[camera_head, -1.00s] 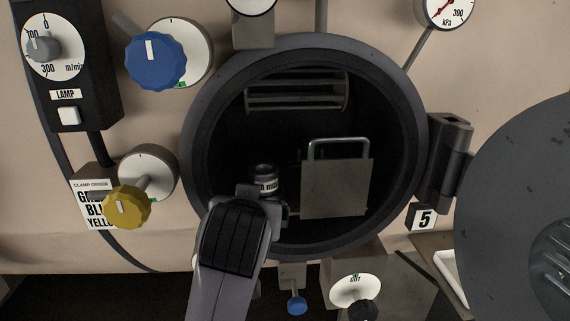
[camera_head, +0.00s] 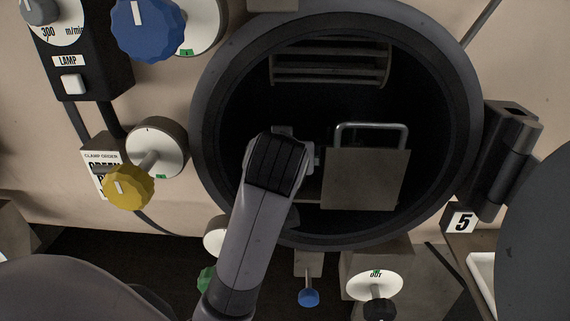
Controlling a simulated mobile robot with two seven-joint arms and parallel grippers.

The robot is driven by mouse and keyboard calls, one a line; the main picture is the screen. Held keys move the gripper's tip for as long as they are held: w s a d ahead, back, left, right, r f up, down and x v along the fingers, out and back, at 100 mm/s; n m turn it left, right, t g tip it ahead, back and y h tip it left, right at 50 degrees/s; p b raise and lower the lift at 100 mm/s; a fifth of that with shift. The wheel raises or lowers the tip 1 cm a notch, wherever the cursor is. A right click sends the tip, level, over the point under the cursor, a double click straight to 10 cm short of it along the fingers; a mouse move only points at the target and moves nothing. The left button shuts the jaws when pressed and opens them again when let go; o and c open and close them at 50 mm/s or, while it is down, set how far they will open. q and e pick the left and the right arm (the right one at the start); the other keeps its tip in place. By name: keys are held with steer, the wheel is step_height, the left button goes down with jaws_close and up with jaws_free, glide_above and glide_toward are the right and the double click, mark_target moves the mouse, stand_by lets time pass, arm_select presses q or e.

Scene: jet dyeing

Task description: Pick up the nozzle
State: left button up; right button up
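The arm that reaches into the round dark opening appears to be my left arm. Its wrist is in front of the opening's lower left part, and a bit of my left gripper (camera_head: 308,158) shows at the wrist's right side. The fingertips are hidden behind the wrist, so I cannot see whether they are open or shut. The nozzle is not visible now; the wrist covers the area where a small labelled dark cylinder showed earlier. I cannot tell whether the gripper touches or holds it. My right gripper is not in view.
The round port rim (camera_head: 466,120) surrounds the arm. Inside are a grey plate (camera_head: 365,180) with a wire handle, right of the gripper, and a slatted rack (camera_head: 330,72) above. A yellow knob (camera_head: 128,187) and blue knob (camera_head: 147,28) project at left. The open door (camera_head: 545,240) stands at right.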

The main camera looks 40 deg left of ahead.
arm_select(q)
steer(key=shift+w+f, duration=0.1)
steer(key=shift+w, duration=0.05)
steer(key=c, duration=1.4)
steer(key=shift+r, duration=0.2)
